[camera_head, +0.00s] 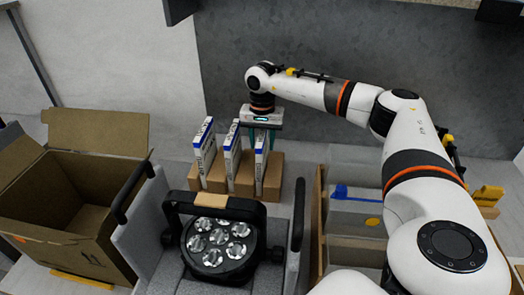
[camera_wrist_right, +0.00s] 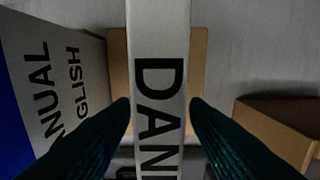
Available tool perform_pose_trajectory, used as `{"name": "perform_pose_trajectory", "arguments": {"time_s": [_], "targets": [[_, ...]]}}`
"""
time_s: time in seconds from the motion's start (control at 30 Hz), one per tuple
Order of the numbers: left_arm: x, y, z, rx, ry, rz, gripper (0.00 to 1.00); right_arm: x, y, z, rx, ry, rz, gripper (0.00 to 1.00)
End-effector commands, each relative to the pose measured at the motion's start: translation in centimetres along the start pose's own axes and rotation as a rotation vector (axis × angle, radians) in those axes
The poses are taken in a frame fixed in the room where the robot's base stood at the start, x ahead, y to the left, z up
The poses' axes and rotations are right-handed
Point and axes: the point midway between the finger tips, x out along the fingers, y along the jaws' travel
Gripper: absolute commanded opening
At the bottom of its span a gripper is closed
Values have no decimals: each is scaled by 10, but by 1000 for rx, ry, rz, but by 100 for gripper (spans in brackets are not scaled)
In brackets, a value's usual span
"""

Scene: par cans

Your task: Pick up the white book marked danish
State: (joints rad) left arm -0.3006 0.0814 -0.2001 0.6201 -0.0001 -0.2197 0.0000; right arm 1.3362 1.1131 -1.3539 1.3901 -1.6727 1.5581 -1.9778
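Three white books with blue tops stand upright in a row in the head view: a left book (camera_head: 204,148), a middle book (camera_head: 232,153) and a right book (camera_head: 260,160). My right gripper (camera_head: 262,136) reaches down over the right book. In the right wrist view, the white spine (camera_wrist_right: 159,30) reads "DAN" and part of another letter. The dark fingers of the right gripper (camera_wrist_right: 160,103) lie against both sides of this spine, with no clear gap. The neighbouring book (camera_wrist_right: 70,65) reads "ENGLISH" in part. My left gripper is out of view.
Brown cardboard blocks (camera_head: 273,177) stand between and beside the books. A black stage light (camera_head: 217,245) lies in a grey case in front. An open cardboard box (camera_head: 60,200) stands left. A divided box (camera_head: 352,222) stands right, partly behind my right arm.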

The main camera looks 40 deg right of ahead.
Motion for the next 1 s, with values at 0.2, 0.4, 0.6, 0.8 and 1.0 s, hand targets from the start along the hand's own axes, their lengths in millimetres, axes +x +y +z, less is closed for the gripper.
{"name": "perform_pose_trajectory", "arguments": {"time_s": [0.2, 0.4, 0.6, 0.8, 1.0], "targets": [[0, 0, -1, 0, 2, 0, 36, 0, 0, 0, 0, 0, 0, 7], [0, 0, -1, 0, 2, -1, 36, -1, 0, 0, 0, -1, 1, 0], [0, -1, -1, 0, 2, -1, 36, -1, 0, 0, 0, -1, 1, 0], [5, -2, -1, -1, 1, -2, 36, -8, 1, 0, -1, -2, 2, 0], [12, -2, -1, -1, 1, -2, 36, -11, 0, -18, -5, -1, 0, 0]]}}
